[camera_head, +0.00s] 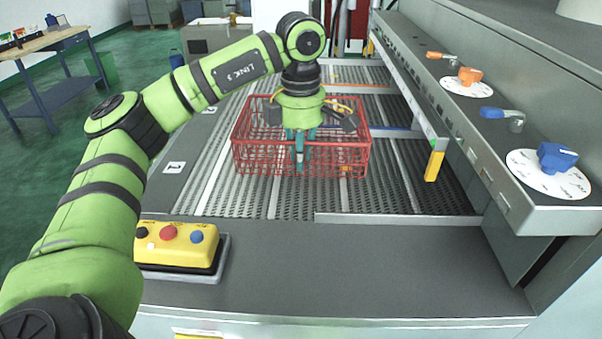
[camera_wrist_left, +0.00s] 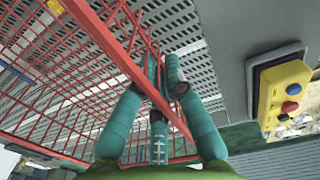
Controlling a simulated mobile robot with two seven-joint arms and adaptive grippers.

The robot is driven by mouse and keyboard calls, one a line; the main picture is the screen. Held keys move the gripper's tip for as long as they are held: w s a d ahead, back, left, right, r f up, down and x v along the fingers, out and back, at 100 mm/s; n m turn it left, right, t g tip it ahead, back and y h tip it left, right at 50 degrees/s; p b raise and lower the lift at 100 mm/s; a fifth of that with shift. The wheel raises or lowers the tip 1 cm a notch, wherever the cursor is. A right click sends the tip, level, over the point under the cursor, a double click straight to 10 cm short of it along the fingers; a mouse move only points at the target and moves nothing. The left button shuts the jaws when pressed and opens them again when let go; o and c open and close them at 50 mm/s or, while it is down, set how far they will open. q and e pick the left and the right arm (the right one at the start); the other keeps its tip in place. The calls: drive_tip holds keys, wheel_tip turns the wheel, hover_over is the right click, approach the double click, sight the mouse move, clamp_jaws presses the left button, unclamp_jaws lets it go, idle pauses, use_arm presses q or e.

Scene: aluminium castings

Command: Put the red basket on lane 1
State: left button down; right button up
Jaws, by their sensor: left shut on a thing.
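The red wire basket (camera_head: 262,160) is over the perforated conveyor lanes, near their front end and upright. My left gripper (camera_head: 300,158) reaches down at its front wall, with its teal fingers shut on the basket's rim. In the left wrist view the gripper (camera_wrist_left: 160,95) has its fingers around a red bar of the basket (camera_wrist_left: 75,65). I cannot tell whether the basket touches the lanes or hangs just above them. A label marked 1 (camera_head: 173,167) is on the left border, beside the front part of the lanes (camera_head: 215,190). My right gripper is out of view.
A yellow button box (camera_head: 180,247) stands on the grey front ledge. A blue bar (camera_head: 390,130) and an orange bar (camera_head: 370,87) cross the lanes. A yellow-tipped post (camera_head: 434,165) stands at the right, below a panel with orange and blue knobs (camera_head: 556,156).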

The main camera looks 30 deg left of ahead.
sight(300, 175)
use_arm(q)
wheel_tip(300, 175, down, 6)
drive_tip(key=shift+w+a+r+p, duration=0.15)
drive_tip(key=shift+r+p, duration=0.1)
drive_tip(key=shift+p, duration=0.55)
drive_tip(key=shift+f, duration=0.25)
drive_tip(key=c, duration=1.3)
unclamp_jaws()
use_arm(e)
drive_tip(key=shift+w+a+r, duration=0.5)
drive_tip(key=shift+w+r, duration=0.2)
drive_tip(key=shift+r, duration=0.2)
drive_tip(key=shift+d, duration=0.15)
